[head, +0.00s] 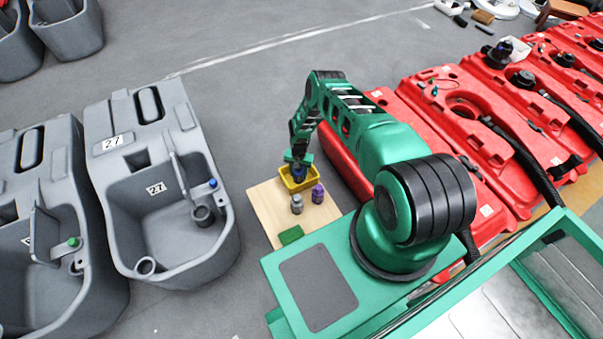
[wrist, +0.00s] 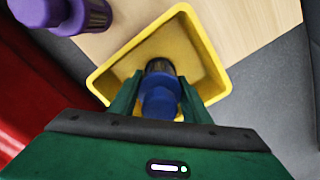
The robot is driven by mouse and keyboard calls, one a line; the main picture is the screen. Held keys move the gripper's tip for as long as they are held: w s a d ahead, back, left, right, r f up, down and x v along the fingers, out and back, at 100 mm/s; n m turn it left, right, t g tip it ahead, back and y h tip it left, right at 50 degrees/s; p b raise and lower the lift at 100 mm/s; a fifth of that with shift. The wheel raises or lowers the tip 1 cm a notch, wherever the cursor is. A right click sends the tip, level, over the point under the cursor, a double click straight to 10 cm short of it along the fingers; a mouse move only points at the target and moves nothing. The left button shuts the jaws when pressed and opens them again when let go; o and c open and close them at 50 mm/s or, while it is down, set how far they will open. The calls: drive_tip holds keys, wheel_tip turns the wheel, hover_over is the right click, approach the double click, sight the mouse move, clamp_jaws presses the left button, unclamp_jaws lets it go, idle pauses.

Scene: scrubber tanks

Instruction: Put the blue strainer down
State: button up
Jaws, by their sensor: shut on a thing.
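My gripper (wrist: 158,108) is shut on the blue strainer (wrist: 158,92), which shows between the fingers in the wrist view. The strainer has a blue body and a darker end. It is over or inside a yellow bin (wrist: 203,38); I cannot tell whether it touches the bin's floor. In the head view my gripper (head: 298,166) is at the yellow bin (head: 301,186), and the strainer is mostly hidden by it.
The bin stands on a wooden board (head: 265,208). Grey tanks (head: 150,190) stand left, red tanks (head: 440,140) right. Open floor (head: 240,90) lies beyond.

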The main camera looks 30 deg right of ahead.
drive_tip(key=o, duration=1.1)
drive_tip(key=shift+f, duration=0.1)
drive_tip(key=shift+o, duration=0.2)
